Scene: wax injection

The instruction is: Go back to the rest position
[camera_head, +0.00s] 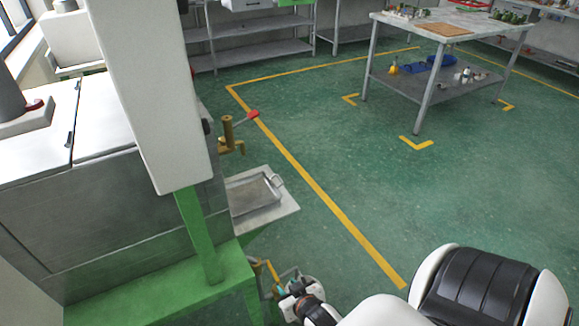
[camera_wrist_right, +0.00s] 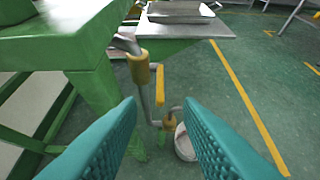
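My right arm comes in from the bottom right of the head view, and its wrist and gripper (camera_head: 285,287) are near the bottom centre, beside the green machine frame. In the right wrist view my right gripper (camera_wrist_right: 160,108) shows two teal ridged fingers spread apart, with nothing held between them. Beyond the fingers is a metal pipe (camera_wrist_right: 144,85) with yellow fittings, under the machine. I cannot tell how far it is from the fingertips. My left gripper is not in view.
The wax machine's green frame (camera_head: 203,235) and grey body (camera_head: 110,225) fill the left. A metal tray (camera_head: 252,195) and a brass valve (camera_head: 228,135) jut out from it. A white bucket (camera_wrist_right: 184,145) stands below. Green floor (camera_head: 330,150) is open toward a worktable (camera_head: 470,24).

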